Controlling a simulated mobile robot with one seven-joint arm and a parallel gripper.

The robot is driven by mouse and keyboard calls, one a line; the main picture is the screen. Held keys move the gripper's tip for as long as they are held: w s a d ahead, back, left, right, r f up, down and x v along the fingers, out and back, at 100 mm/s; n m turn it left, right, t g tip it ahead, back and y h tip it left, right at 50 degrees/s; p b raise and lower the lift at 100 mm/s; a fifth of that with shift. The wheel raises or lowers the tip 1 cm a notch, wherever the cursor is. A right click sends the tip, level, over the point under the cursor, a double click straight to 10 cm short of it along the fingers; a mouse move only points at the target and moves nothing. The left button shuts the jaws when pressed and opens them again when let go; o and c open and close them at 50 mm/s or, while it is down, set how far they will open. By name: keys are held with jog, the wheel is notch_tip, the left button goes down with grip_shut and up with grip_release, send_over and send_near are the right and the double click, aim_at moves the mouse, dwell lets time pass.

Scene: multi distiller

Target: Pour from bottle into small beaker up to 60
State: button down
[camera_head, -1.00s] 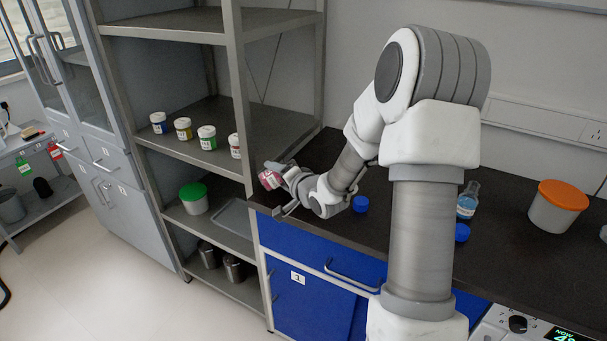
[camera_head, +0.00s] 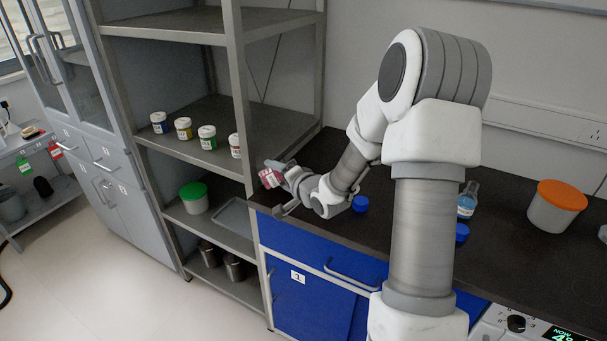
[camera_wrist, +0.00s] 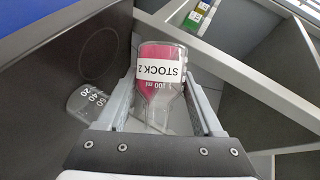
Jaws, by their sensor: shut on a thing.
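My gripper (camera_wrist: 160,102) is shut on a clear bottle (camera_wrist: 163,75) with red liquid and a white label reading "STOCK 2". In the wrist view the bottle's neck points toward the bottom of the picture and the liquid lies mostly toward its base. In the head view the bottle (camera_head: 270,179) is tilted, held near the bench's left end beside the shelf. The small beaker (camera_wrist: 88,103), clear with marks 20, 40 and 60, is left of the gripper in the wrist view. I see no red liquid in it. It is not clearly visible in the head view.
The shelf rack (camera_head: 236,100) stands close left of the gripper, with several small labelled jars (camera_head: 207,138). On the dark bench (camera_head: 325,150) are blue caps (camera_head: 361,203), a flask of blue liquid (camera_head: 467,204) and an orange-lidded tub (camera_head: 557,205).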

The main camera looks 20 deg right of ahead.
jog(key=shift+r+m+p, duration=0.3)
jog(key=shift+m+p, duration=0.05)
jog(key=shift+m, duration=0.05)
dwell(0.9)
jog(key=shift+d+r+m+t+y+p, duration=0.35)
jog(key=shift+m+p, duration=0.25)
jog(key=shift+p, duration=0.55)
dwell(1.4)
jog(key=shift+d+r+m+t+y+p, duration=0.15)
jog(key=shift+r+m+t+y+p, duration=0.2)
jog(key=shift+r+m+y+p, duration=0.7)
dwell(3.1)
